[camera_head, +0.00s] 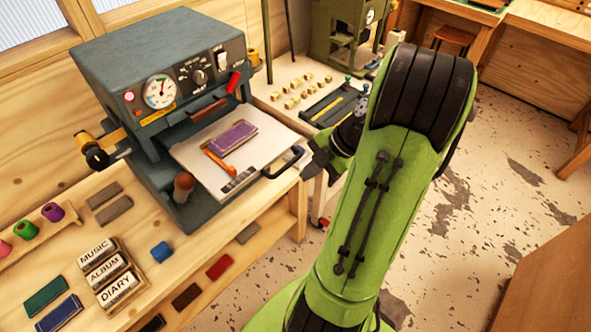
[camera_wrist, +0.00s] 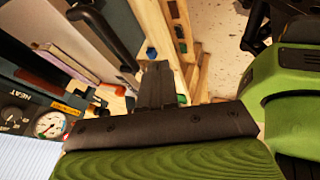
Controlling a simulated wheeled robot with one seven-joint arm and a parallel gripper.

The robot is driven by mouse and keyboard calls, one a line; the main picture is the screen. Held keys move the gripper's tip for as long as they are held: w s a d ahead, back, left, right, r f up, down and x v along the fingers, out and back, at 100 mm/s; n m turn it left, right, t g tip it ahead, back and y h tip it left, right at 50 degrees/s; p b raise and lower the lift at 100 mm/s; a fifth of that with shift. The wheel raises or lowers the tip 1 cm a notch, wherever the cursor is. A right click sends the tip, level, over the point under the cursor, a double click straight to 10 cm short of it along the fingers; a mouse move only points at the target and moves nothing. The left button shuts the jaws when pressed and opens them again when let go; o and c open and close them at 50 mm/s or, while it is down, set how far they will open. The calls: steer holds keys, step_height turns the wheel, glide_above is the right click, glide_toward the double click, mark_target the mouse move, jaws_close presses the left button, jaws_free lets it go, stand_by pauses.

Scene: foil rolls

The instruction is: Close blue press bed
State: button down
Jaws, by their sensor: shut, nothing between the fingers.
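The blue press (camera_head: 165,85) stands on the wooden bench at the left, with a dial and a red lever on its front. Its pale bed (camera_head: 265,142) is slid out and carries a purple book (camera_head: 233,136) and an orange-handled tool (camera_head: 217,160). A black handle (camera_head: 285,168) is on the bed's front right edge; it also shows in the wrist view (camera_wrist: 108,38). My gripper (camera_head: 311,168) is just right of the handle, partly hidden by my arm. In the wrist view my gripper's fingers (camera_wrist: 155,72) are together and empty, beside the handle. I cannot tell whether they touch it.
Stamp blocks marked MUSIC, ALBUM and DIARY (camera_head: 112,272) and a blue block (camera_head: 161,252) lie on the bench at the front left. A green press (camera_head: 338,35) stands behind. A lower shelf holds coloured blocks (camera_head: 218,267).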

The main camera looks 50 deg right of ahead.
steer(key=w, duration=0.1)
steer(key=w+f, duration=0.1)
steer(key=w, duration=0.1)
steer(key=w+f+p, duration=0.1)
steer(key=shift+w+a, duration=0.3)
steer(key=shift+w, duration=0.1)
